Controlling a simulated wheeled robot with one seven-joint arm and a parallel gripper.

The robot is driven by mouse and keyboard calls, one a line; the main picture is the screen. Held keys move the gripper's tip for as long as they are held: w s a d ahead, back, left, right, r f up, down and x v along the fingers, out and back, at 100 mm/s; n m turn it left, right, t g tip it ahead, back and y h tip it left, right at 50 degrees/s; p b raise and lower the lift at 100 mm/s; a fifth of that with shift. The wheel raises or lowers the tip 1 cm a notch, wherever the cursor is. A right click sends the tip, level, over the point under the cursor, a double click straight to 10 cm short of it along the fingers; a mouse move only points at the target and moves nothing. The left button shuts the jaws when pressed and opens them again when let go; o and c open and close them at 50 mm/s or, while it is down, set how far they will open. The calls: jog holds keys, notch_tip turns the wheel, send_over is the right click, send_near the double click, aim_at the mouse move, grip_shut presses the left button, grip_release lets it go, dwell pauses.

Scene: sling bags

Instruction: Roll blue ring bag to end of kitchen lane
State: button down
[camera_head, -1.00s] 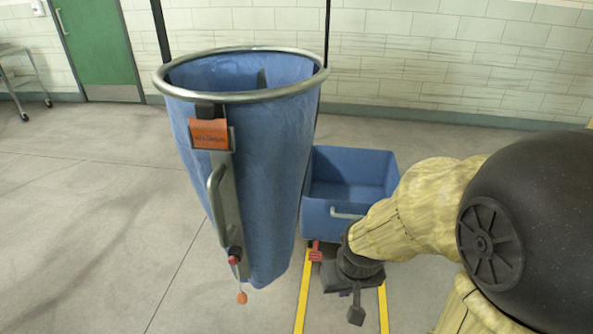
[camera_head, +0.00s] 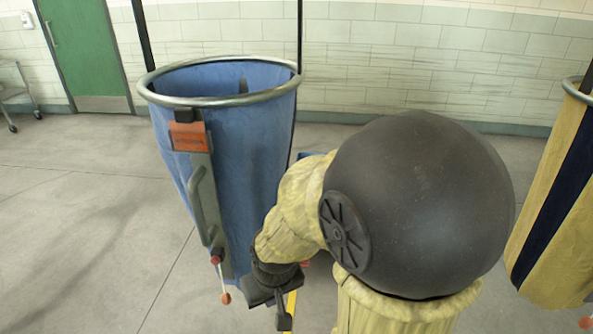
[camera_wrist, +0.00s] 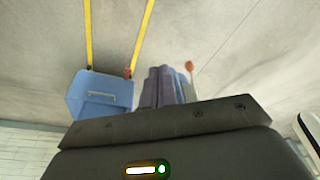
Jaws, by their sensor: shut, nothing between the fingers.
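The blue ring bag (camera_head: 243,145) hangs upright from a round metal rim in the head view, left of my arm. Its front carries an orange label (camera_head: 190,137), a metal handle (camera_head: 200,205) and a cord with an orange ball (camera_head: 225,298). My gripper (camera_head: 284,320) is low beside the bag's lower right side, shut and empty. Whether it touches the bag I cannot tell. Yellow floor lines (camera_wrist: 143,38) show in the wrist view; my arm hides most of them in the head view.
A blue bin (camera_wrist: 98,98) stands by the yellow lines, mostly hidden behind my arm in the head view. A yellow bag with a dark stripe (camera_head: 560,200) hangs at the right edge. A green door (camera_head: 85,50) and tiled wall are behind.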

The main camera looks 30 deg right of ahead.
jog(key=w+d+r+m+t+p, duration=0.3)
jog(key=w+d+m+t+p, duration=0.45)
jog(key=w+d, duration=0.85)
jog(key=s+d+r+m+t+y+p, duration=0.2)
jog(key=s+d+r+m+t+y, duration=0.1)
jog(key=d+r+m+t, duration=0.4)
jog(key=s+d+m+t, duration=0.1)
jog(key=d, duration=0.2)
jog(key=shift+s+r+m+y, duration=0.3)
jog(key=shift+s+r+m, duration=0.05)
jog(key=shift+w, duration=0.15)
jog(key=w+a+p, duration=0.2)
jog(key=w+a, duration=0.3)
jog(key=w, duration=0.7)
jog(key=shift+r, duration=0.2)
